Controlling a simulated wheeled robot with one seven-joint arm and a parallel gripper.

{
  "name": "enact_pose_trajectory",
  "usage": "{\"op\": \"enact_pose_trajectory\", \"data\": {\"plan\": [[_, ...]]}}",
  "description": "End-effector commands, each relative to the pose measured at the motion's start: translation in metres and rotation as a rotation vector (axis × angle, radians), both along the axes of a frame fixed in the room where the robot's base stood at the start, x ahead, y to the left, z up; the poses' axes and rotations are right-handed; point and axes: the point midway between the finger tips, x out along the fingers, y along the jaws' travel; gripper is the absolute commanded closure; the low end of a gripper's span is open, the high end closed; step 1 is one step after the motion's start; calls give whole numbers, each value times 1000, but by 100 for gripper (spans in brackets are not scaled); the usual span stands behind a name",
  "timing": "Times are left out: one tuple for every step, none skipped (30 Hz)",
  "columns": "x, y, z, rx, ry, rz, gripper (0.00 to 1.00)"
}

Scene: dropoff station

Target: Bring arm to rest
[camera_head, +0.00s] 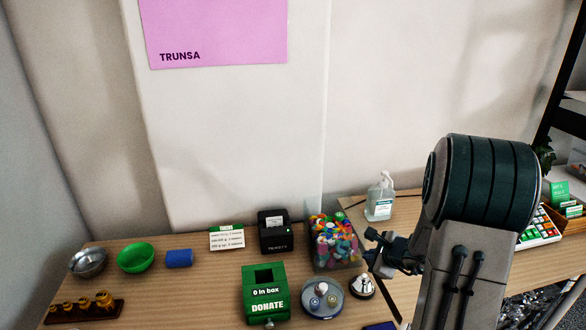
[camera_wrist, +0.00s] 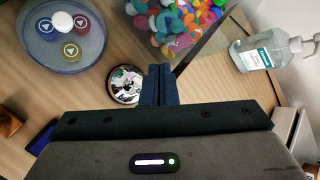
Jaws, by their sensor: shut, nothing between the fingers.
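My gripper (camera_head: 372,244) is above the right part of the wooden counter, in front of the clear bin of colourful pieces. In the wrist view its two dark blue fingers (camera_wrist: 157,84) are pressed together with nothing between them. My arm comes in from the lower right of the head view and is bent, with a large dark joint in front of the right side of the scene. A small round silver-and-black item (camera_wrist: 125,84) lies beside the fingertips in the wrist view.
A sanitizer bottle (camera_head: 380,198) stands at the back right.

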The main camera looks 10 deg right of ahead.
Motion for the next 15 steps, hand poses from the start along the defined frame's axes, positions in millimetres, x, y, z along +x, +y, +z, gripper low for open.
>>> {"op": "enact_pose_trajectory", "data": {"plan": [[0, 8, 7, -13, -8, 37, 100], [-1, 15, 12, -22, -13, 69, 100], [-3, 27, 20, -41, -21, 124, 100], [-5, 37, 26, -60, -28, 173, 100], [-8, 48, 33, -80, -34, 230, 100], [-14, 64, 43, -111, -44, 312, 100], [-19, 76, 51, -136, -50, 378, 100], [-25, 88, 58, -163, -56, 443, 100], [-34, 104, 66, -200, -62, 533, 100], [-42, 114, 72, -227, -66, 596, 100], [-50, 124, 77, -256, -68, 660, 100], [-61, 136, 84, -296, -71, 745, 100], [-70, 145, 88, -327, -72, 807, 100], [-79, 152, 93, -358, -71, 868, 100], [-92, 161, 97, -401, -71, 951, 100]]}}
